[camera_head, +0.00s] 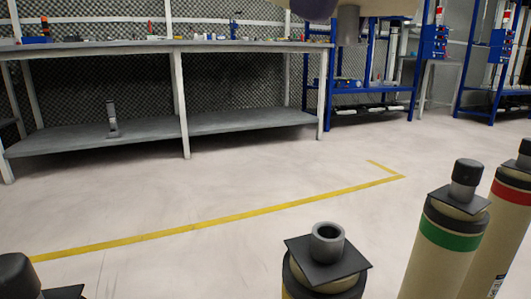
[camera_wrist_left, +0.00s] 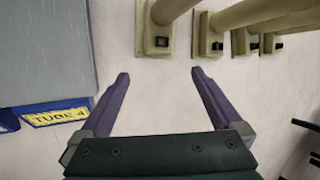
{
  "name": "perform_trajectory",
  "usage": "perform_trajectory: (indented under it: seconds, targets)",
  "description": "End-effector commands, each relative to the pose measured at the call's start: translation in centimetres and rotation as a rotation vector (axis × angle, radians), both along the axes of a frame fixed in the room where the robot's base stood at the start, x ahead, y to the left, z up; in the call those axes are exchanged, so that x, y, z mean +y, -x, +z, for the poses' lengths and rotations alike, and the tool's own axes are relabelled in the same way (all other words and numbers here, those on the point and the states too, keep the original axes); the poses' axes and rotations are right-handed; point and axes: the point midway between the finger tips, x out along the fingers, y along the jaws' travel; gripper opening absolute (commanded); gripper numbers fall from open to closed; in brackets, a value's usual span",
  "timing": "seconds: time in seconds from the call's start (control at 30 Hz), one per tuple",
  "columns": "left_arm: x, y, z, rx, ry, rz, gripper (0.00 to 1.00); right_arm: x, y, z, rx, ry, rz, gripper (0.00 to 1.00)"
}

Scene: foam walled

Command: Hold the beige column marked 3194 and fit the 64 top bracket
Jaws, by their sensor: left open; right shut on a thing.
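Several beige columns with black square plates stand in the head view. The front middle one (camera_head: 327,245) has an open grey socket on top; its body is mostly cut off by the frame edge. No number 3194 or 64 is readable. At the top edge, a purple part of my right gripper (camera_head: 314,8) shows against a beige piece (camera_head: 375,6) with a grey cylinder (camera_head: 348,25) hanging below. The gripper is shut on this piece, but its grip is mostly cut off. In the left wrist view my left gripper (camera_wrist_left: 160,75) is open and empty, above the floor.
Green-banded (camera_head: 445,240) and red-banded (camera_head: 505,215) columns with dark caps stand at right. A grey workbench (camera_head: 85,137) and blue racks (camera_head: 365,88) stand behind. Floor inside the yellow line (camera_head: 225,220) is clear.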

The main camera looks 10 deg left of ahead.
Motion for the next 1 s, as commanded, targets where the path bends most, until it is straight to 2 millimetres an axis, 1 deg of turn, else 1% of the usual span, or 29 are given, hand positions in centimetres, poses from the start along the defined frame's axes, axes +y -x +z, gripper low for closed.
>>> perform_trajectory:
  seconds: [0.03, 0.17, 0.2, 0.27, 0.3, 0.4, 0.5, 0.6, 0.7, 0.87, 1.0]
  targets:
    - [-0.6, -2.0, 0.3, -0.051, -0.012, -0.060, 1.00, 0.0, 0.0, 0.0, 0.000, -0.001, 0.000, 0.20]
    - [-2.7, -7.4, 1.8, -0.198, -0.064, -0.247, 1.00, 0.0, 0.0, 0.0, 0.000, -0.001, 0.000, 0.20]
    - [-3.5, -9.1, 2.4, -0.252, -0.086, -0.313, 1.00, 0.0, 0.0, 0.0, 0.000, -0.001, 0.000, 0.20]
    - [-4.8, -11.9, 3.6, -0.341, -0.126, -0.417, 1.00, 0.0, 0.0, 0.0, 0.000, -0.001, 0.000, 0.20]
    - [-5.7, -13.6, 4.5, -0.403, -0.159, -0.490, 1.00, 0.0, 0.0, 0.0, 0.000, -0.001, 0.000, 0.20]
    - [-8.0, -17.6, 6.9, -0.558, -0.251, -0.667, 1.00, 0.0, 0.0, 0.0, 0.000, -0.001, 0.000, 0.20]
    - [-9.7, -20.3, 9.1, -0.684, -0.337, -0.805, 1.00, 0.0, 0.0, 0.0, 0.000, -0.001, 0.000, 0.20]
    - [-10.9, -21.8, 10.6, -0.767, -0.402, -0.896, 1.00, 0.0, 0.0, 0.0, 0.000, -0.001, 0.000, 0.20]
    - [-11.5, -22.5, 11.3, -0.808, -0.436, -0.941, 1.00, 0.0, 0.0, 0.0, 0.000, -0.001, 0.000, 0.20]
    - [-11.9, -23.0, 11.3, -0.819, -0.446, -0.953, 1.00, 0.0, 0.0, 0.0, 0.000, -0.001, 0.000, 0.20]
    - [-12.8, -24.5, 10.6, -0.819, -0.442, -0.948, 1.00, 0.0, 0.0, 0.0, 0.000, -0.001, 0.000, 0.20]
